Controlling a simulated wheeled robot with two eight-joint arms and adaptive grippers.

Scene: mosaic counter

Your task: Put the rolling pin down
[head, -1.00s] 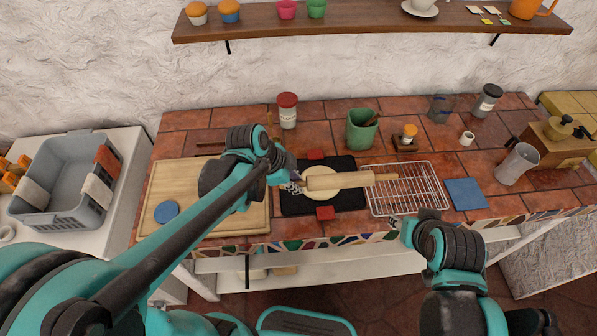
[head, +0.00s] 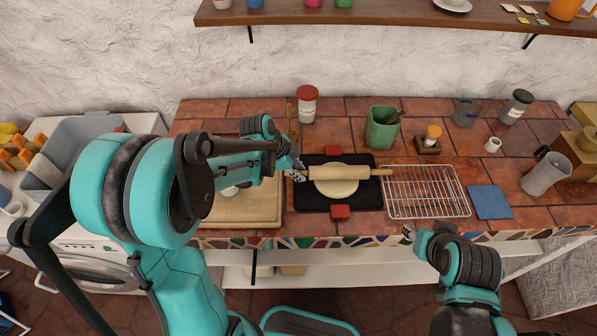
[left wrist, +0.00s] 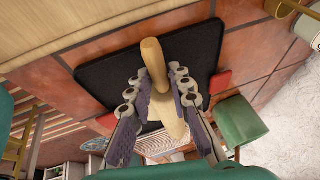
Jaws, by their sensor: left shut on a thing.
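The wooden rolling pin (head: 345,173) lies level across the back part of the round pale dough (head: 336,188) on the black mat (head: 308,200). Its right end reaches toward the wire rack. My left gripper (head: 299,171) is shut on the pin's left handle. In the left wrist view the pin (left wrist: 153,62) runs between the two fingers (left wrist: 158,92), over the mat (left wrist: 205,45). I cannot tell whether the pin touches the dough or hovers just above it. My right gripper (head: 409,232) is by the counter's front edge; its fingers are too small to read.
The wire rack (head: 427,213) and a blue square (head: 489,202) are right of the mat. A wooden board (head: 260,208) is to its left. A green pot (head: 382,128) and a red-lidded jar (head: 307,104) stand behind. Red blocks (head: 341,211) sit at the mat's edges.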

